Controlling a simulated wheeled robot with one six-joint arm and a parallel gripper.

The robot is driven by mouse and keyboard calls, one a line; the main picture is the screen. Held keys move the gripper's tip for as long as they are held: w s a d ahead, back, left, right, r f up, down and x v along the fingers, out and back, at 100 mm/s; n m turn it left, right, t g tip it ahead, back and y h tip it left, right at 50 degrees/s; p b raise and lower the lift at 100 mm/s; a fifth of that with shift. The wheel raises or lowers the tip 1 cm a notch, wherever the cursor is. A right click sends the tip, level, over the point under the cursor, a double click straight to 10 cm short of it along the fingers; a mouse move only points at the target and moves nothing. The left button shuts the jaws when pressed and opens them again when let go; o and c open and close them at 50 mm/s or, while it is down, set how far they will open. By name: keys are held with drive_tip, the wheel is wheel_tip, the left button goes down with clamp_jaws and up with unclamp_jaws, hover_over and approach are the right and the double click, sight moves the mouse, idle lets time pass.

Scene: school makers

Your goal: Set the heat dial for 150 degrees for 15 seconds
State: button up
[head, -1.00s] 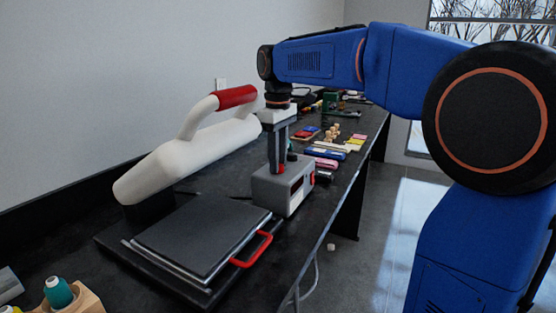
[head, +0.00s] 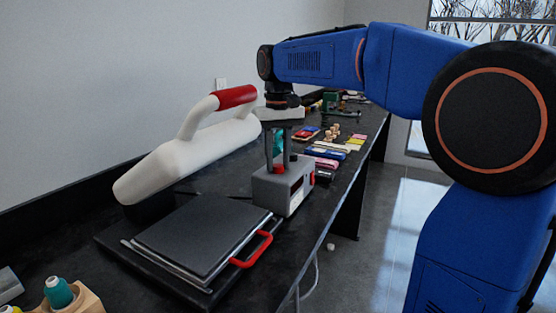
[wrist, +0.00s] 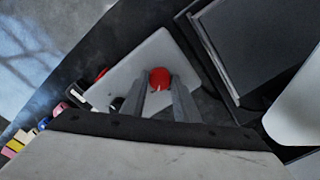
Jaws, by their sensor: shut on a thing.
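A grey control box (head: 284,187) with a display on its front stands on the black bench beside the heat press; its pale top (wrist: 130,62) fills the middle of the wrist view. A red knob (wrist: 159,76) sits on that top. My gripper (head: 278,164) points straight down over the box, and in the wrist view its two grey fingers (wrist: 159,84) are shut on the red knob, one on each side. The fingers hide much of the knob in the head view. The display's reading is too small to make out.
The heat press has a dark flat plate (head: 200,236), a red front handle (head: 252,250) and a raised white arm (head: 190,158) left of my gripper. Small craft items (head: 325,152) lie behind the box. A teal thread spool (head: 58,292) is at the near left.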

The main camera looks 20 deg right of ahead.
sight(278, 165)
drive_tip(key=shift+m, duration=1.3)
drive_tip(key=o, duration=1.1)
drive_tip(key=shift+c, duration=0.2)
drive_tip(key=shift+r, duration=0.1)
wheel_tip(278, 165, up, 17)
drive_tip(key=shift+r, duration=0.15)
